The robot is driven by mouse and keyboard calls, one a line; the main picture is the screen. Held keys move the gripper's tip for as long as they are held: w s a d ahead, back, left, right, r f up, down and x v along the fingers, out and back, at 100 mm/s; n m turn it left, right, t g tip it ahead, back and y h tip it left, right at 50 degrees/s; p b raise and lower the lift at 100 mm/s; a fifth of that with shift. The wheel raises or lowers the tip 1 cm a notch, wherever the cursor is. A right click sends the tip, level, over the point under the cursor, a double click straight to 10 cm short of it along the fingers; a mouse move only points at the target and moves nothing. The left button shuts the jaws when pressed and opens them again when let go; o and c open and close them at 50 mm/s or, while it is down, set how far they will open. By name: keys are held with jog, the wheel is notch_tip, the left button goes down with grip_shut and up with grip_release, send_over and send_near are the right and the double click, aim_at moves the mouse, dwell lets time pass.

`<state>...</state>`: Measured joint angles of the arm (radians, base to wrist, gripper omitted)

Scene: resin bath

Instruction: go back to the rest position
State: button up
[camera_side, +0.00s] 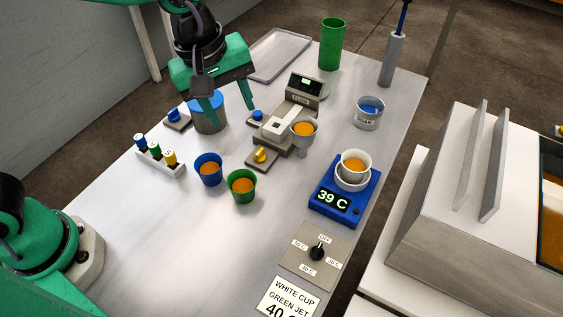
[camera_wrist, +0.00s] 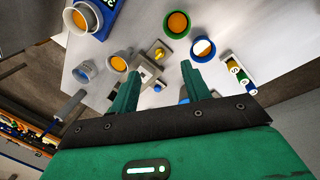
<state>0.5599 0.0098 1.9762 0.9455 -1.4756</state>
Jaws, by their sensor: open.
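My gripper (camera_side: 232,104) is green with two fingers held apart and nothing between them. In the side view it hangs over the back left of the table, above and in front of a grey pot with a blue top (camera_side: 209,114). In the wrist view the open fingers of my gripper (camera_wrist: 158,88) point toward the table, with the grey device with a yellow knob behind them. The gripper appears clear of the table surface. The rest position itself is not marked in either view.
Blue cup (camera_side: 208,170) and green cup (camera_side: 242,186) hold orange liquid near a rack of jets (camera_side: 160,158). A tall green cup (camera_side: 331,44) and metal tray (camera_side: 279,53) stand behind.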

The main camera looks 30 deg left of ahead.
jog(key=s+a+r+m+t, duration=0.1)
jog(key=s+a+m, duration=0.2)
jog(key=a, duration=0.4)
jog(key=s+a+m+t, duration=0.1)
jog(key=s+a+m, duration=0.3)
jog(key=a, duration=0.3)
jog(key=s+a+r+m+t+y, duration=0.1)
jog(key=s+a+m, duration=0.2)
jog(key=a, duration=0.4)
jog(key=shift+s+r+t, duration=0.3)
jog(key=shift+s, duration=0.35)
